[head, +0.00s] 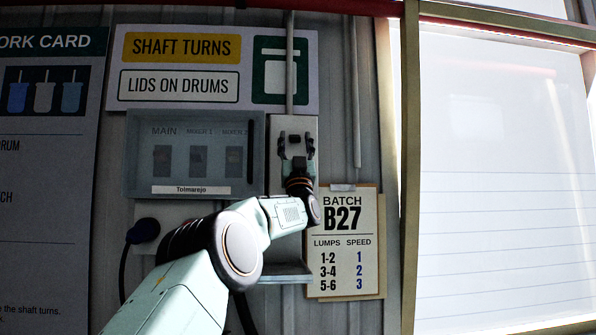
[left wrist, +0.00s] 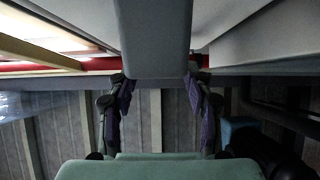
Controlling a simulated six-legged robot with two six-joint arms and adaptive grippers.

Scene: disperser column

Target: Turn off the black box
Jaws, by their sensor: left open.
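A small black box (head: 294,139) sits on a pale wall plate (head: 309,126), right of a grey switch panel (head: 196,118). My left gripper (head: 296,148) is open in front of that plate, with one finger on each side of the black box in the picture. Whether it touches the box I cannot tell. In the left wrist view the open fingers (left wrist: 158,108) show apart, with a grey block (left wrist: 153,38) above and between them. The box's lower part and any switch position are not clear. My right gripper is not in view.
The grey panel is labelled MAIN, MIXER 1 and MIXER 2, with a name strip (head: 191,190). A batch card (head: 343,285) hangs below right. A small shelf (head: 285,273) and a black plug with cable (head: 144,231) are near my arm. A bright window (head: 505,180) is at right.

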